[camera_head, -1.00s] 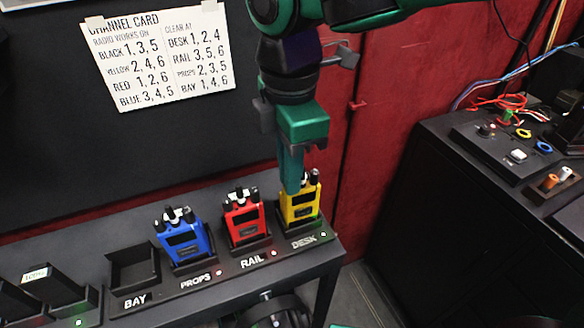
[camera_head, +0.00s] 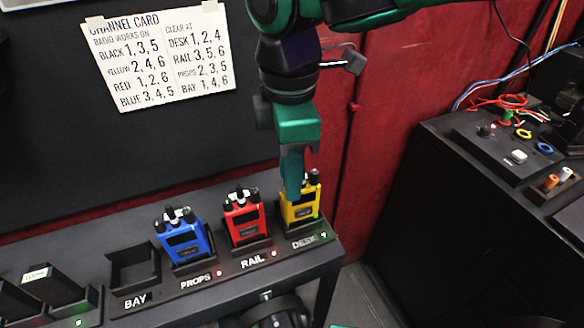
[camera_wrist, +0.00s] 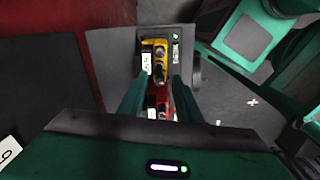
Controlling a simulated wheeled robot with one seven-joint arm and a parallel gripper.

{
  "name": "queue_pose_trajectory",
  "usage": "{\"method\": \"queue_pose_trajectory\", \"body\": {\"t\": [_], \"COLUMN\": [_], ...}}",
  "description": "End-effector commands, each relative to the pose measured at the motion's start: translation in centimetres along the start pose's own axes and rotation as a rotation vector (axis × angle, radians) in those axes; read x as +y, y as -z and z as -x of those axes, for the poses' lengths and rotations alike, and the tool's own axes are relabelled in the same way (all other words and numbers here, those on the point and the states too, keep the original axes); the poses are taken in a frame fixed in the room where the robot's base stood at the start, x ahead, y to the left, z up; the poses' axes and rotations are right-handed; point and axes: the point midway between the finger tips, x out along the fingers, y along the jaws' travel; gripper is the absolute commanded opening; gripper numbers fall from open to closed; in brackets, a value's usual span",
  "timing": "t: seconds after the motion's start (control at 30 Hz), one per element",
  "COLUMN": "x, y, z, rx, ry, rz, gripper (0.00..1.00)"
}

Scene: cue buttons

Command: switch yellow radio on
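The yellow radio (camera_head: 301,212) stands in the DESK cradle at the right end of the shelf, with a small green glow on its front right side. It also shows in the wrist view (camera_wrist: 153,52), beyond my fingertips. My gripper (camera_head: 293,196) points down at the yellow radio's top and hides part of its left upper side. In the wrist view its two fingers (camera_wrist: 160,78) are apart with nothing held between them. I cannot tell whether a finger touches the radio. The DESK cradle light (camera_head: 323,235) is green-white.
The red radio (camera_head: 245,220) stands close to the left in RAIL, and the blue radio (camera_head: 184,238) in PROPS, both with red cradle lights. The BAY cradle (camera_head: 133,268) is empty. A channel card (camera_head: 160,58) hangs behind. A black cabinet (camera_head: 450,220) stands at right.

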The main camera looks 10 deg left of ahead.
Motion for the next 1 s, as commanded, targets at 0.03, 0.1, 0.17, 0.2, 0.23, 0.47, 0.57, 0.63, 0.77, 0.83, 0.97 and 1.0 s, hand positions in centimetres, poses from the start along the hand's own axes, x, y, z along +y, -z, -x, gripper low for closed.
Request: {"method": "queue_pose_trajectory", "body": {"t": [0.03,0.1,0.17,0.2,0.23,0.47,0.57,0.63,0.77,0.83,0.97,1.0], "x": [0.0,0.1,0.1,0.1,0.1,0.2,0.2,0.2,0.2,0.1,0.1,0.1], "y": [0.0,0.0,0.0,0.0,0.0,0.0,-0.1,0.0,-0.1,-0.1,-0.1,-0.1], "z": [0.2,0.8,1.6,2.3,2.8,7.1,8.7,9.5,10.4,10.6,10.7,10.7], "rx": [0.001,0.001,0.002,0.003,0.003,0.003,0.003,0.003,0.002,0.002,0.001,0.001], "ry": [-0.001,-0.002,-0.002,-0.003,-0.003,-0.003,-0.001,-0.002,0.0,0.0,0.001,0.001], "rz": [0.0,0.0,0.0,-0.001,-0.001,-0.003,-0.001,0.0,-0.002,-0.002,-0.002,-0.002], "gripper": [0.31,0.31,0.31,0.31,0.31,0.31,0.31,0.31,0.31,0.31,0.31,0.31]}}
